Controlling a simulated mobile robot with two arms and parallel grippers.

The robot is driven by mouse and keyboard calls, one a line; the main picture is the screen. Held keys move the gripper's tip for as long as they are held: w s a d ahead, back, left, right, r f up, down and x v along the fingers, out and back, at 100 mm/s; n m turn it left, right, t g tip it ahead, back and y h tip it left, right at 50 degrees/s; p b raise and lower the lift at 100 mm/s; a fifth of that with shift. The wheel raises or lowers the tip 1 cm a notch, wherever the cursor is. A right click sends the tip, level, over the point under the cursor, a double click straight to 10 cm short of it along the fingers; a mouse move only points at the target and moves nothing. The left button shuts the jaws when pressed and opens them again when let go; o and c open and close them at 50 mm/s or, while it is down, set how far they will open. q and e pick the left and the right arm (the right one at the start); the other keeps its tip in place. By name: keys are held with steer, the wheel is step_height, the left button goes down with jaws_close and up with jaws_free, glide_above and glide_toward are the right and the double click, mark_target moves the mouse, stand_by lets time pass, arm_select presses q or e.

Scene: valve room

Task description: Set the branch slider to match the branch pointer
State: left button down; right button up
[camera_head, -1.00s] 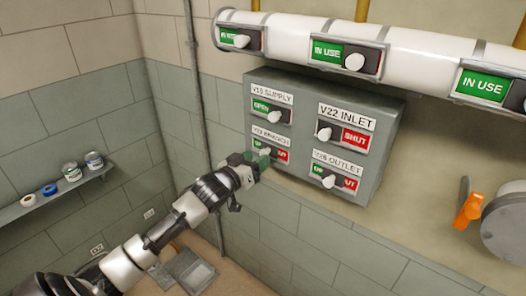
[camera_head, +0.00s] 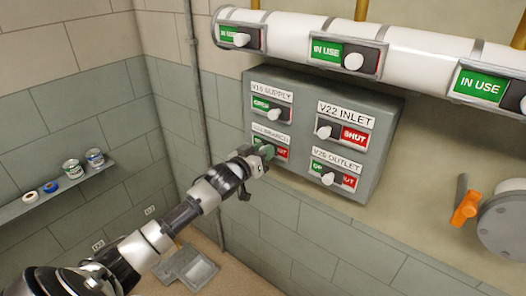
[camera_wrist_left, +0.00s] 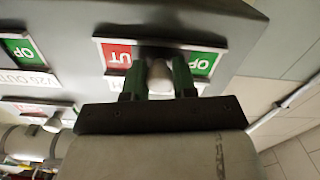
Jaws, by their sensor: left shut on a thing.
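The grey panel (camera_head: 383,155) carries several slider plates. The branch slider plate (camera_head: 282,153) is at its lower left, partly hidden by my left gripper (camera_head: 264,153). In the left wrist view, which is upside down, my left gripper (camera_wrist_left: 157,80) has its green fingers on either side of the pale branch knob (camera_wrist_left: 160,80) and is shut on it. The knob is near the middle of its plate, with red showing on one side and green on the other. I cannot identify the branch pointer. My right gripper is not in view.
The supply knob (camera_head: 274,116) shows green, the inlet knob (camera_head: 324,133) shows SHUT, and the outlet knob (camera_head: 328,179) sits mid-plate. A white pipe (camera_head: 420,62) with IN USE signs runs above. An orange lever (camera_head: 466,208) is at right, a shelf (camera_head: 60,195) at left.

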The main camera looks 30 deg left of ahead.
mark_target(280, 150)
arm_select(q)
steer(key=shift+d, duration=0.1)
steer(key=d+p, duration=0.1)
steer(key=d, duration=0.2)
steer(key=shift+s+d, duration=0.1)
steer(key=shift+d, duration=0.05)
steer(key=shift+f, duration=0.1)
steer(key=c, duration=0.9)
jaws_free()
steer(key=shift+d, duration=0.1)
steer(key=shift+s, duration=0.1)
